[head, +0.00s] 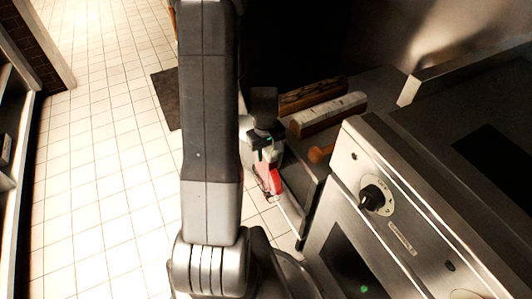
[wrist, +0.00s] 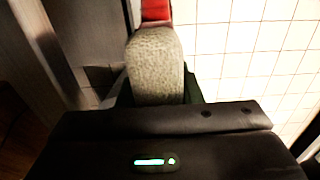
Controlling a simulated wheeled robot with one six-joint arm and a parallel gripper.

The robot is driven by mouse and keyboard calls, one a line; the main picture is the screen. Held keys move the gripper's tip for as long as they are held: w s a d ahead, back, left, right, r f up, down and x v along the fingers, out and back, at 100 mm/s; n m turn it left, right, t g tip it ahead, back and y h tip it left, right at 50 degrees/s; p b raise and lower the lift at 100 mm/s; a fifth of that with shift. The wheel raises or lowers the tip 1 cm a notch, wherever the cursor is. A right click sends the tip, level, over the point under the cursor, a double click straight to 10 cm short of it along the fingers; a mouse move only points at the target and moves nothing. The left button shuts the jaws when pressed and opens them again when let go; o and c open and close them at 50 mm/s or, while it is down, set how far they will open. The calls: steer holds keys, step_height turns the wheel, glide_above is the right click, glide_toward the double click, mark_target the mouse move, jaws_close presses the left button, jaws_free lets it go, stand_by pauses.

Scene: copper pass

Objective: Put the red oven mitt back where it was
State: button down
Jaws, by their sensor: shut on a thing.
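My gripper (head: 264,153) is shut on the red oven mitt (head: 276,181), low beside the dark counter's front edge and over the tiled floor. In the wrist view, a rounded, speckled grey-beige piece (wrist: 155,65) sits between the fingers, with a red part (wrist: 155,10) beyond it at the top edge. It looks like one item, the mitt, but most of its red part is out of frame there. In the head view my arm and gripper hide much of it.
A steel oven front with a black knob (head: 373,197) stands at right. Two long wooden pieces (head: 312,95) (head: 329,114) and a small orange-brown object (head: 320,153) lie on the dark counter (head: 378,84). The tiled floor (head: 110,150) at left is mostly open, with a dark mat (head: 167,98).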

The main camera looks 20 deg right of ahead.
steer(key=shift+f+b, duration=0.35)
steer(key=shift+f, duration=0.1)
steer(key=c, duration=1)
jaws_free()
steer(key=shift+r+p, duration=0.25)
steer(key=shift+p, duration=0.05)
steer(key=r+p, duration=0.1)
steer(key=r, duration=0.3)
steer(key=r+p, duration=0.1)
steer(key=r, duration=0.4)
steer(key=r+p, duration=0.1)
steer(key=r, duration=0.3)
steer(key=shift+s+a+r+p, duration=0.2)
steer(key=shift+s+r+p, duration=0.1)
steer(key=shift+r, duration=0.1)
